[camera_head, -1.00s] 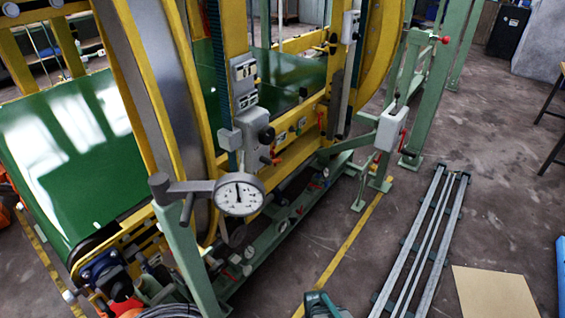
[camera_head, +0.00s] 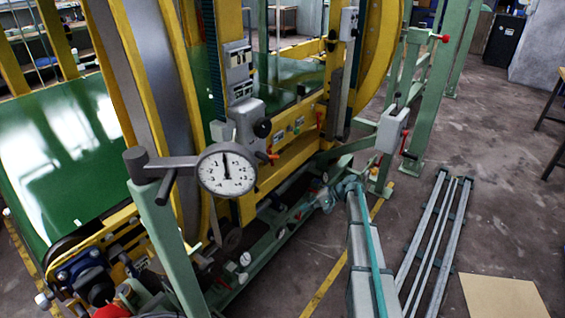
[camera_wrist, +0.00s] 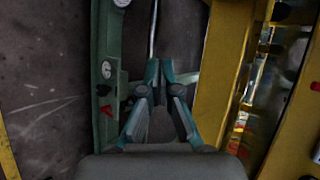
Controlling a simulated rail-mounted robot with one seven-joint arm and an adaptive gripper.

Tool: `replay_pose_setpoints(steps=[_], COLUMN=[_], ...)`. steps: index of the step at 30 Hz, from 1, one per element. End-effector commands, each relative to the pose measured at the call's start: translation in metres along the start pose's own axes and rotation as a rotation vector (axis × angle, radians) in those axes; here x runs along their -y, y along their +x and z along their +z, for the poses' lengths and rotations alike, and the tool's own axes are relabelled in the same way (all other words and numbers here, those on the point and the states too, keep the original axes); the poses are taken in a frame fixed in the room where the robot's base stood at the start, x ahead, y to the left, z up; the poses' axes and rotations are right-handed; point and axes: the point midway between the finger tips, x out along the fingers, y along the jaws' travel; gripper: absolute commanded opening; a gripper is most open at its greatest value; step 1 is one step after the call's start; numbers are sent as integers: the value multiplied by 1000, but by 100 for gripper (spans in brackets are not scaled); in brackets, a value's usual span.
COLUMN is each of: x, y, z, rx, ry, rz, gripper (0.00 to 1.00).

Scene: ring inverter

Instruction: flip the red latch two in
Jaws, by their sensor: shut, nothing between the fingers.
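Several small red levers show, and I cannot tell which is latch two. In the head view, one red lever (camera_head: 272,157) sits below the grey box on the yellow frame, another (camera_head: 319,119) further right along it. A red handle (camera_head: 405,145) is on the grey box of the green post. In the wrist view, a small red part (camera_wrist: 107,110) lies on the green beam, left of my gripper, and another (camera_wrist: 316,85) on the yellow frame at the right edge. My gripper (camera_wrist: 158,68) is shut and empty, low beside the green beam; it also shows in the head view (camera_head: 322,202).
A dial gauge (camera_head: 226,170) on a green post stands in front. The yellow frame (camera_wrist: 222,70) is close right of my gripper in the wrist view. Metal rails (camera_head: 433,240) and a tan board (camera_head: 502,295) lie on the floor. Open floor is at right.

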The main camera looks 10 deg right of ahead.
Motion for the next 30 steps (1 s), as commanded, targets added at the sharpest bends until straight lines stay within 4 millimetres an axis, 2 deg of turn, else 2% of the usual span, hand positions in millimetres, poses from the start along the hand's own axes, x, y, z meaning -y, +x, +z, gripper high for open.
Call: replay_pose_setpoints(steps=[1, 3, 6, 9, 13, 17, 30], x=[25, 62, 110, 144, 162, 170, 171], y=[-19, -45, -76, -94, -104, -109, -108], z=[-38, -66, -92, -103, -103, -97, -94], rx=[-10, -11, 3, 28, 57, 76, 83], ry=[-25, -57, -107, -146, -173, -194, -204], rz=[-74, -181, -321, -434, -535, -585, -587], gripper=[0, 0, 0, 0, 0, 0, 0])
